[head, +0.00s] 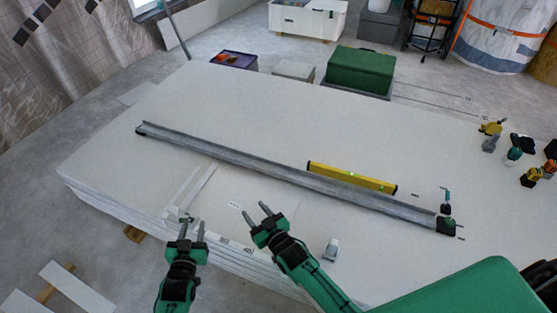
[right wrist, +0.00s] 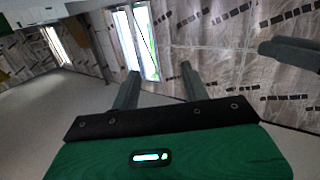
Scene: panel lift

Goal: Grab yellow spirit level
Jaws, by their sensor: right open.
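The yellow spirit level (head: 352,177) lies on the white panel stack (head: 250,110), just behind the right part of a long grey metal rail. It has small green vials. My right gripper (head: 265,210) is open and empty, in front of the rail, to the left of and nearer than the level. In the right wrist view its two fingers (right wrist: 158,85) are apart with nothing between them, and the level is not seen there. My left gripper (head: 192,229) is open and empty near the front edge of the stack.
The long grey rail (head: 270,170) crosses the stack between my grippers and the level. Several tools, including a yellow one (head: 491,127), stand at the right. A small white-grey object (head: 332,248) lies near the front. The panel behind the level is clear.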

